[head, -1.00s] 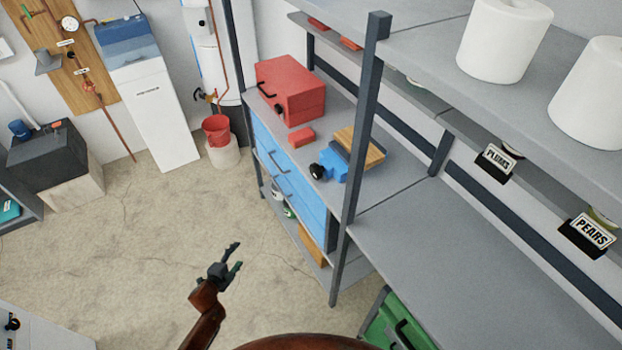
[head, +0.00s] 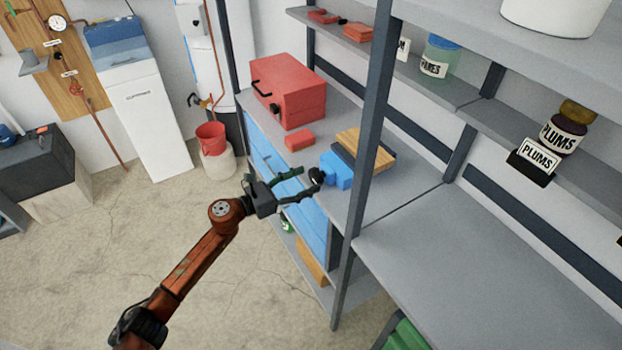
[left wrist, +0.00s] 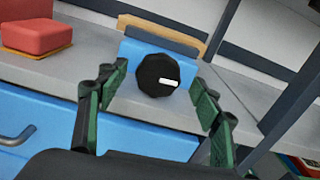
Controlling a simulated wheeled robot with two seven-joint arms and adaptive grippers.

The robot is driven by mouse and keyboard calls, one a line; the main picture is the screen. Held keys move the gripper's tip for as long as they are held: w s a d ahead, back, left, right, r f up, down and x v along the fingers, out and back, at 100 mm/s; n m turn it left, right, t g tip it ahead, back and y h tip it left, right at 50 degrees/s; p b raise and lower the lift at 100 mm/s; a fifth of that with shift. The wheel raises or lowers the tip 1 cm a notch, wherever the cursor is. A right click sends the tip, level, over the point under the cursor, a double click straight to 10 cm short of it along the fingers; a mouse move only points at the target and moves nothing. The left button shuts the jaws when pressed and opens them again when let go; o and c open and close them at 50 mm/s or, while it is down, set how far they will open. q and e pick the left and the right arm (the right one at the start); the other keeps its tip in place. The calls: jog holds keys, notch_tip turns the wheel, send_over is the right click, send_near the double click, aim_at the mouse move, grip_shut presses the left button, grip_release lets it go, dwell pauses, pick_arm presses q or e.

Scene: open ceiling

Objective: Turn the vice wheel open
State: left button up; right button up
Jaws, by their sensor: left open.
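The blue vice (head: 338,172) stands on the grey workbench, with a wooden block (head: 368,146) at its back. Its black vice wheel (head: 317,176) faces the front edge. In the left wrist view the wheel (left wrist: 158,75) is a dark knob with a white mark on its right side. My left gripper (head: 303,184) is open, and its fingertips are close to the wheel in the head view. In the left wrist view the fingers (left wrist: 160,95) stand on both sides of the wheel, with visible gaps. My right gripper is out of view.
A red toolbox (head: 290,95) and a small red block (head: 299,139) sit left of the vice on the workbench (head: 388,183). A dark shelf post (head: 367,150) rises just right of the vice. Blue drawers (head: 308,222) are below. Open floor lies to the left.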

pick_arm(q)
jog(key=shift+x, duration=0.95)
jog(key=shift+w+d, duration=0.15)
jog(key=shift+d, duration=0.05)
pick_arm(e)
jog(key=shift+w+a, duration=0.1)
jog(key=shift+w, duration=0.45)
pick_arm(q)
jog(key=shift+c, duration=0.6)
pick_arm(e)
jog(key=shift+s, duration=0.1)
